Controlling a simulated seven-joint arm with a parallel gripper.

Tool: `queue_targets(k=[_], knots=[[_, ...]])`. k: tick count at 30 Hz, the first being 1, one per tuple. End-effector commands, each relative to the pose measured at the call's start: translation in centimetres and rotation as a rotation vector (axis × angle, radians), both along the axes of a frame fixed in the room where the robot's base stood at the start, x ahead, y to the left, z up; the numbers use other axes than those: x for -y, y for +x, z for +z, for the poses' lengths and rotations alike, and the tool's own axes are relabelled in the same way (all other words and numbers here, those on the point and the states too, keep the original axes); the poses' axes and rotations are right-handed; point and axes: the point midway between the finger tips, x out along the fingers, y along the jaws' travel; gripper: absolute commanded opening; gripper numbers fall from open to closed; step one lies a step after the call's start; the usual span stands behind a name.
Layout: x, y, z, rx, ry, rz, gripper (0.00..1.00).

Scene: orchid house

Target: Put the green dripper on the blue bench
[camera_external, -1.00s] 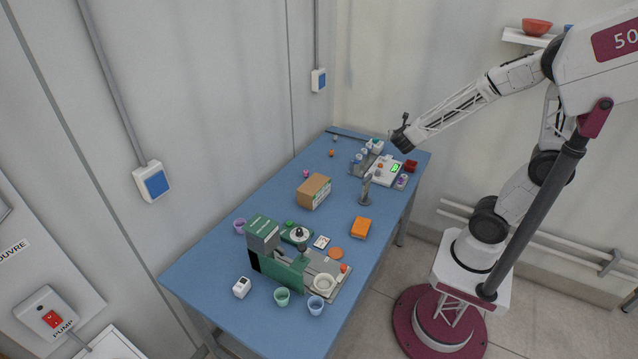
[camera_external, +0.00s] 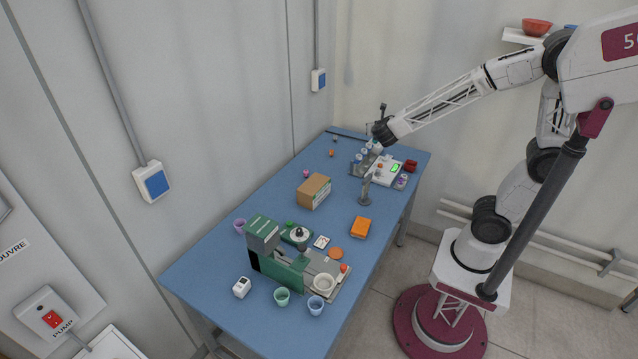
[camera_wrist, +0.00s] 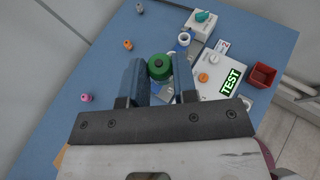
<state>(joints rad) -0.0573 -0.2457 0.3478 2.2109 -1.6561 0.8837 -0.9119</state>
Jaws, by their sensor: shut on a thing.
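My gripper (camera_wrist: 161,85) is shut on the green dripper (camera_wrist: 160,67), whose round green top shows between the two blue-grey fingers in the wrist view. The rest of the dripper is hidden by the fingers. In the external view my gripper (camera_external: 376,137) is over the far end of the blue bench (camera_external: 262,195), above the vials. The dripper cannot be made out there. The bench also shows in the wrist view (camera_wrist: 105,65), with bare surface left of the gripper.
A scale (camera_external: 385,171) with a green display, a red box (camera_wrist: 263,75) and a white box with a teal top (camera_wrist: 201,24) are close to the gripper. Small pink (camera_wrist: 86,97) and orange (camera_wrist: 128,44) pieces stand apart on the left. A cardboard box (camera_external: 313,191) stands mid-bench.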

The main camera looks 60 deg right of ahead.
Motion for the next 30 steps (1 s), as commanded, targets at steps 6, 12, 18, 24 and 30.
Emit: queue_targets(k=[6,12,18,24,30], knots=[[-4.8,2.9,0.3,0.000,-0.001,0.069,0.05],[-9.4,5.0,0.6,0.001,-0.001,0.132,0.05],[-14.2,6.9,0.8,0.002,-0.001,0.193,0.05],[-19.2,8.3,1.0,0.001,-0.002,0.254,0.05],[-24.5,9.3,1.1,0.002,-0.003,0.316,0.05]])
